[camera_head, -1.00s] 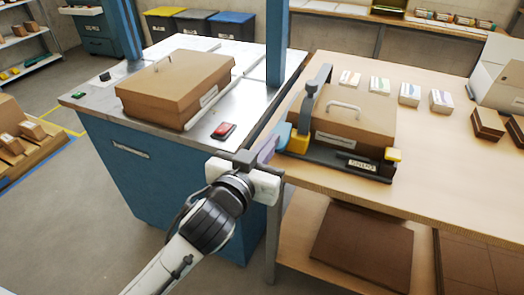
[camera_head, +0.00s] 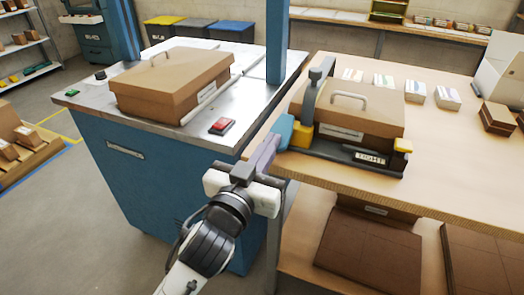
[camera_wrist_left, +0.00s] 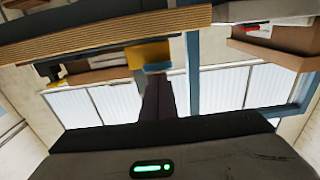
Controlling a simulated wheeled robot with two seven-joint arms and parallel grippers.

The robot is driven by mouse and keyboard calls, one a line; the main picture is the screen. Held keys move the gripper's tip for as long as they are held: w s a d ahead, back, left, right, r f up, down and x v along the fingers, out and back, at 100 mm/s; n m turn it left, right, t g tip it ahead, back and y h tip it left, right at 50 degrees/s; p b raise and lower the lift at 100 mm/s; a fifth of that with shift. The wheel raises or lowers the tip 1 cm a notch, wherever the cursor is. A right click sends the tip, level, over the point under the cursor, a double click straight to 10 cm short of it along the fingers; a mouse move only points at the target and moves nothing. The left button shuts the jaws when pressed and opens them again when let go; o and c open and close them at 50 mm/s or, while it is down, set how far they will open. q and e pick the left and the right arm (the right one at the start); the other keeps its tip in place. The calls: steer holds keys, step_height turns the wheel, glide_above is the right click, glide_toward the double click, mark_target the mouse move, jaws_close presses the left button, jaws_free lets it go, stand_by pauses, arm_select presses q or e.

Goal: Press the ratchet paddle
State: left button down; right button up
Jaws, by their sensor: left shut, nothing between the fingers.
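The ratchet paddle (camera_head: 284,131) is a small blue tab at the left end of a dark strapping frame (camera_head: 345,161). The frame holds a brown lidded box on the right table and has a yellow block beside the paddle. A plate on its front reads "TIGHT". My left gripper (camera_head: 265,152) is shut and empty. Its purple-grey fingertips are at the paddle's lower left, touching or almost touching it. In the left wrist view the fingers (camera_wrist_left: 158,100) point at the blue paddle (camera_wrist_left: 158,67), below the yellow block (camera_wrist_left: 148,53). My right gripper is not in view.
The wooden table edge (camera_head: 400,191) lies close to my left gripper. A blue cabinet (camera_head: 170,190) with a metal top, another brown box (camera_head: 172,85) and a red button (camera_head: 221,125) stands left. A blue post (camera_head: 277,45) rises behind. Small cartons (camera_head: 415,91) lie on the table.

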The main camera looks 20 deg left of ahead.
arm_select(q)
steer(key=s+a+r+p, duration=0.1)
steer(key=s+r, duration=0.2)
steer(key=s, duration=0.8)
steer(key=shift+a+p, duration=0.15)
steer(key=shift+p, duration=0.25)
stand_by(1.3)
